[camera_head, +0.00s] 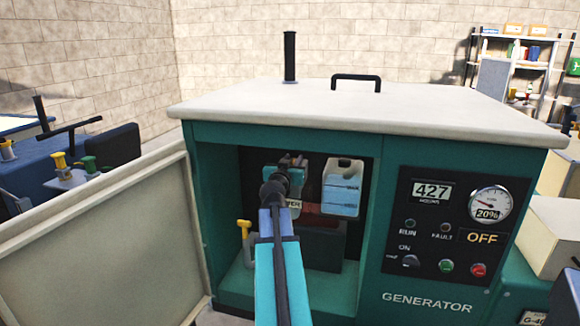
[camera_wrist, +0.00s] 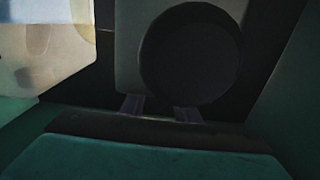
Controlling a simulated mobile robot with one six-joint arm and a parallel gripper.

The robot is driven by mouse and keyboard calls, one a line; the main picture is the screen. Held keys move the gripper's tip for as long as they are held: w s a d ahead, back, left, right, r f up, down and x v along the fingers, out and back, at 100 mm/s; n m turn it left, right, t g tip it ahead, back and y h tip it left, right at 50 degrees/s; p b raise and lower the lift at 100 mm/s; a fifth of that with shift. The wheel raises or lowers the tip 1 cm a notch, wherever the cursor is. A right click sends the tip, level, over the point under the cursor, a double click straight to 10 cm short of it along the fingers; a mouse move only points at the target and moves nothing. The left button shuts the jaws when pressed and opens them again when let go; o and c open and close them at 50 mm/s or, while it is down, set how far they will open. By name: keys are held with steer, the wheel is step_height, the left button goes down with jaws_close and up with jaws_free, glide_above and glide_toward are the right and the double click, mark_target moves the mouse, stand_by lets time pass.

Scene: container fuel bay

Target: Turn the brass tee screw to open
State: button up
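A small yellow tee-shaped piece (camera_head: 244,228) stands at the left inside the generator's open bay. I cannot tell for sure that it is the brass tee screw. My arm reaches into the bay, to the right of that piece. My gripper (camera_head: 291,170) is partly hidden behind my wrist in the head view. In the wrist view my gripper (camera_wrist: 160,108) shows two fingers apart with nothing between them. A dark round thing (camera_wrist: 190,55) lies just beyond the fingertips, before a pale grey body (camera_wrist: 127,50). Contact cannot be told.
The open door (camera_head: 95,240) spreads to the left. The control panel (camera_head: 448,225) reads OFF. The bay's walls leave little room around my arm.

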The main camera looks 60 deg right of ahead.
steer(key=b+v, duration=0.3)
steer(key=v, duration=0.5)
steer(key=shift+a, duration=0.25)
steer(key=shift+s+a+f+b, duration=0.1)
steer(key=shift+b, duration=0.2)
steer(key=b+v, duration=0.2)
steer(key=b, duration=0.4)
steer(key=shift+a, duration=0.1)
steer(key=shift+b+v, duration=1.4)
steer(key=shift+b, duration=0.85)
